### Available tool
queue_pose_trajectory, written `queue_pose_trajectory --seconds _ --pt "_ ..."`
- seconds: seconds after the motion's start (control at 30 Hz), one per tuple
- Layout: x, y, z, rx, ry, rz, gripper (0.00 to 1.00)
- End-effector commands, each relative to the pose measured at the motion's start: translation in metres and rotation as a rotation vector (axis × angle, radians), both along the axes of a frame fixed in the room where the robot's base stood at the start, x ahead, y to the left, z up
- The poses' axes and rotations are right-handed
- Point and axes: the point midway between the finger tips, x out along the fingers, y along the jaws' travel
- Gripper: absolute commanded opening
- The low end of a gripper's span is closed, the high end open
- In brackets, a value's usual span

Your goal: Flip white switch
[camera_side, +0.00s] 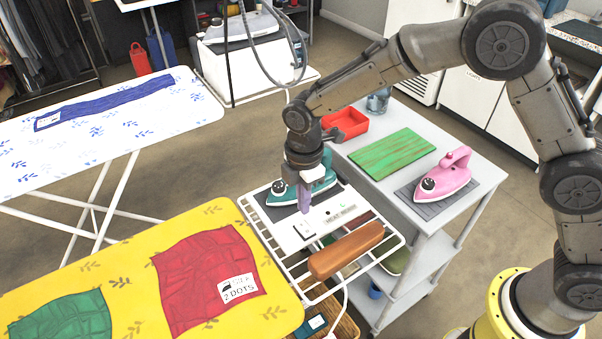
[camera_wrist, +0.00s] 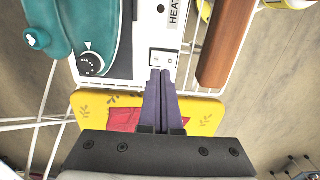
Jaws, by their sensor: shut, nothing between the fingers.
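The white switch (camera_wrist: 163,60) is a rocker set in a white panel (camera_wrist: 147,37) whose label begins "HEAT". In the side view the switch (camera_side: 303,229) is near the panel's front left part. My gripper (camera_wrist: 160,73) has both purple-grey fingers together and empty, with the tips right at the switch's near edge in the wrist view. In the side view my gripper (camera_side: 304,208) points down just behind the switch. I cannot tell whether the tips touch it. Which way the rocker is tilted is not clear.
A teal iron (camera_side: 312,190) stands close beside my gripper. A brown wooden bar (camera_side: 345,250) lies on the white wire rack (camera_side: 392,252). A pink iron (camera_side: 447,176), green board (camera_side: 392,152) and red tray (camera_side: 346,122) are on the grey cart. Yellow and white ironing boards are at left.

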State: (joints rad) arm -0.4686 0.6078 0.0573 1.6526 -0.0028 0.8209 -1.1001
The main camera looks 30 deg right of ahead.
Motion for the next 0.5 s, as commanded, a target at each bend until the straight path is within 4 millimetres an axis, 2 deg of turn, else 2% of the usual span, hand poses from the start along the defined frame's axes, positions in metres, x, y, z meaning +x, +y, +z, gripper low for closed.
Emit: queue_pose_trajectory --seconds 0.03,0.2,0.33,0.5 --pt "0.003 0.0 0.013 0.003 -0.006 -0.001 0.0" --pt "0.008 0.0 0.049 0.002 -0.004 0.0 0.0" --pt "0.01 0.0 0.069 0.001 -0.003 0.0 0.0" --pt "0.012 0.0 0.084 0.001 -0.001 0.0 0.0"
